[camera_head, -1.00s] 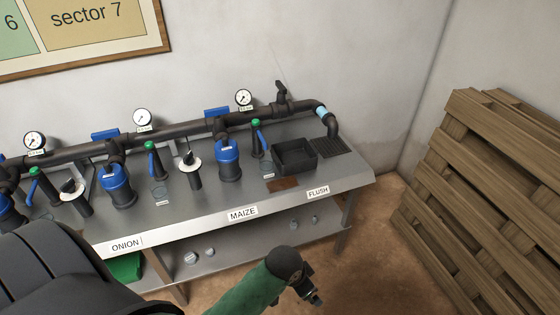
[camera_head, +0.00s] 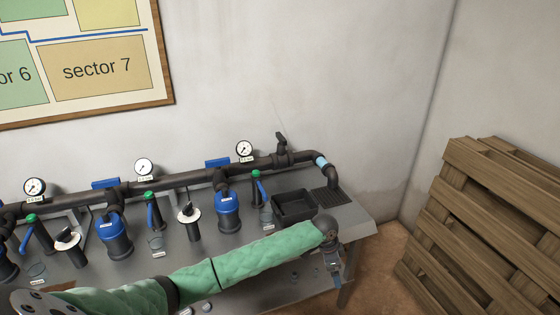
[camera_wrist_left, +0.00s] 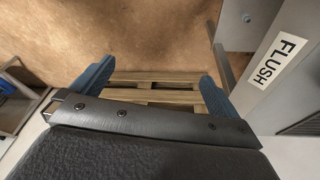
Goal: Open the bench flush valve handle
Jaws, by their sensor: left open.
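A black valve with a small upright handle (camera_head: 281,143) sits on the dark pipe at the right end of the bench, in the head view. I cannot tell its exact setting. My left gripper (camera_head: 334,265) hangs at the bench's front right corner, pointing down, apart from the valve and nearer to me. The left wrist view shows its two blue fingers spread with nothing between them (camera_wrist_left: 157,88). The FLUSH label (camera_wrist_left: 280,62) on the bench edge shows to the right of the fingers there; my arm hides it in the head view. My right gripper is not in view.
The bench (camera_head: 352,218) carries blue filters (camera_head: 228,212), blue-handled green-topped valves (camera_head: 258,186), gauges (camera_head: 244,148) and a black tray (camera_head: 293,205). Wooden pallets (camera_head: 490,225) lean at the right. The floor between (camera_head: 385,255) is clear.

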